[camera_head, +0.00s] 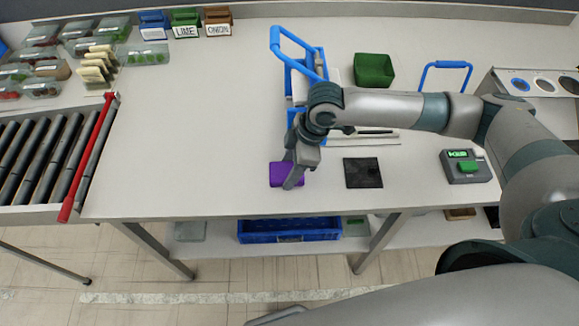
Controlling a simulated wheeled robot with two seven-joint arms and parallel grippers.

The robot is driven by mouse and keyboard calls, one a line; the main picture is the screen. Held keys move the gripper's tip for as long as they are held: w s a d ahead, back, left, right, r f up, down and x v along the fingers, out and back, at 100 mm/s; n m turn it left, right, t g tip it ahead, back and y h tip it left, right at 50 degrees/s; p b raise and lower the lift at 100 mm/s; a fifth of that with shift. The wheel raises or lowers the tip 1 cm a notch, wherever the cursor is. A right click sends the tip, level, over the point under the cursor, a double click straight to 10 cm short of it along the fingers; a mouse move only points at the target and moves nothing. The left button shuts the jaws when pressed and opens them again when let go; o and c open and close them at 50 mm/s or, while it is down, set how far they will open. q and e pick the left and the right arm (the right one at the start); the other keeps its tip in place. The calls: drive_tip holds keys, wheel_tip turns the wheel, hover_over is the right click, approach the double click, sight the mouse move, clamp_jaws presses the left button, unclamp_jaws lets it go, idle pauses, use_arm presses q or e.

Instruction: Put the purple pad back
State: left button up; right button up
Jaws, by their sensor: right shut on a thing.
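The purple pad (279,174) is a small flat square near the front edge of the table, left of a black square mat. My right gripper (292,181) points down at the pad and is shut on it, with its fingers covering the pad's right part. I cannot tell whether the pad is lifted off the table. My left gripper is not in view.
A roller conveyor (42,160) with a red bar is at left. Table left of the pad is clear.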

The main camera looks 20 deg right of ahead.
drive_tip(key=o, duration=1.3)
drive_tip(key=b+v, duration=0.3)
drive_tip(key=v, duration=0.9)
drive_tip(key=shift+r, duration=0.15)
